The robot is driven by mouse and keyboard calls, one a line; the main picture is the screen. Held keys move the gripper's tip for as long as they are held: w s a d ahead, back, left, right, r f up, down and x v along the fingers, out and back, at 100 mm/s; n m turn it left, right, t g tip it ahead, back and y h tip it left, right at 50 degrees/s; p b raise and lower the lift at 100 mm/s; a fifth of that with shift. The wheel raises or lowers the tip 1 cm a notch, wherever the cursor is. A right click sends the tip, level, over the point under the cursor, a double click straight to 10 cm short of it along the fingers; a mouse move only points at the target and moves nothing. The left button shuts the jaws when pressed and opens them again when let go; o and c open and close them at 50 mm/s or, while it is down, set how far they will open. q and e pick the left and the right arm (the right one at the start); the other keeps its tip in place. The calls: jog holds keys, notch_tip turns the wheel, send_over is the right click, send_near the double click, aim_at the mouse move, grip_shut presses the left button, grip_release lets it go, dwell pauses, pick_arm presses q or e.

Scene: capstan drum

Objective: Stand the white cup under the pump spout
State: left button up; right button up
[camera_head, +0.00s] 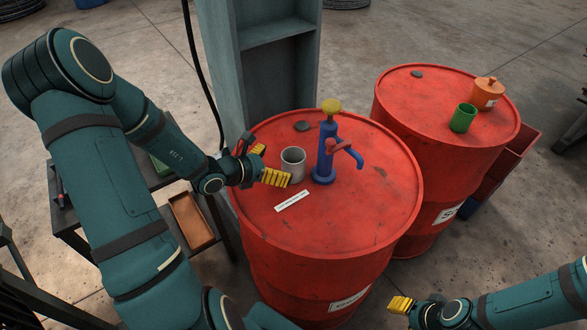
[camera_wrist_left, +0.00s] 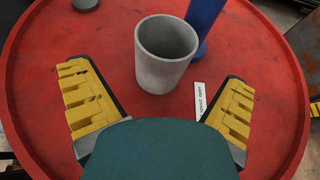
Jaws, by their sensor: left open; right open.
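The white cup (camera_head: 293,164) looks light grey and stands upright on the near red drum (camera_head: 370,220), left of the blue pump. The blue pump (camera_head: 325,160) has a yellow knob on top, and its spout (camera_head: 352,153) points right, over bare drum top. My left gripper (camera_head: 268,164) is open just left of the cup, fingers pointing at it. In the left wrist view the cup (camera_wrist_left: 166,54) is ahead of and between the yellow fingers (camera_wrist_left: 158,100), apart from both. My right gripper (camera_head: 401,304) is open and empty at the lower right, away from the drums.
A white label strip (camera_head: 292,200) lies on the drum in front of the cup. A dark cap (camera_head: 302,126) lies behind it. The second red drum (camera_head: 400,90) carries a green cup (camera_head: 463,118) and an orange can (camera_head: 487,94). A grey post (camera_head: 250,80) stands behind.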

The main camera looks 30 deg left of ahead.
aim_at(294, 160)
pick_arm(q)
jog(key=x, duration=0.5)
jog(key=shift+w+d+b, duration=0.3)
jog(key=shift+d+b, duration=0.05)
jog(key=shift+b, duration=0.05)
jog(key=shift+r, duration=0.1)
jog(key=c, duration=1.2)
